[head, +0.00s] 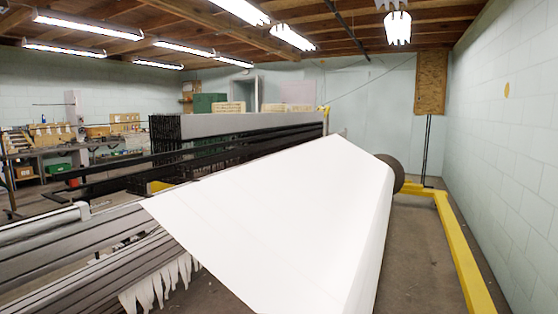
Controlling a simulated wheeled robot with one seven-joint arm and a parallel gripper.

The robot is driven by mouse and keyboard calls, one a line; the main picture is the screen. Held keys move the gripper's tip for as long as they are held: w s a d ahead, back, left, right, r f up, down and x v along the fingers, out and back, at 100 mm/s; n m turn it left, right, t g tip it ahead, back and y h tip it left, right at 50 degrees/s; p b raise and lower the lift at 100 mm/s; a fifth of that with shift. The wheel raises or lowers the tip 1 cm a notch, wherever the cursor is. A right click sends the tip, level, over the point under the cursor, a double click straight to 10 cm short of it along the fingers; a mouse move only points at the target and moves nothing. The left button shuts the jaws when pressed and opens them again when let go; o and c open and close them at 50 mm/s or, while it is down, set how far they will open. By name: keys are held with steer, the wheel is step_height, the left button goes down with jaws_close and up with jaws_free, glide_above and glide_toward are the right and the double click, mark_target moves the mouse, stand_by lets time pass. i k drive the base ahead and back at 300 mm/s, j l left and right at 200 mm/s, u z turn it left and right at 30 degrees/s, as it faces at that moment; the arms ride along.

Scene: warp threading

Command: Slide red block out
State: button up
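I cannot make out a red block for certain in the head view. A tiny red spot (73,182) shows at the far left, below a workbench, too small to identify. My gripper is not in view. A broad white sheet (290,220) slopes across the middle and right foreground and hides what lies behind and under it. Long grey slatted beams (75,260) run along the lower left, with ragged white strips (160,283) hanging by the sheet's edge.
A long dark rack with a grey top (235,125) stands behind the sheet. A yellow floor rail (460,245) runs along the right, beside the pale block wall (510,130). Bare floor (425,260) lies between rail and sheet. A cluttered workbench (75,148) stands far left.

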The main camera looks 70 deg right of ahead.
mark_target(74, 183)
steer(key=u, duration=0.2)
steer(key=i+l+z, duration=0.1)
steer(key=z, duration=0.25)
steer(key=i+z, duration=0.1)
steer(key=z, duration=0.25)
steer(key=i+l+z, duration=0.1)
steer(key=z, duration=0.25)
steer(key=i+l+z, duration=0.15)
steer(key=z, duration=0.15)
steer(key=i+z, duration=0.35)
steer(key=i+u, duration=0.2)
steer(key=u, duration=0.15)
steer(key=i+l+u, duration=0.15)
steer(key=u, duration=0.2)
steer(key=i+l+u, duration=0.15)
steer(key=u, duration=0.2)
steer(key=i, duration=0.1)
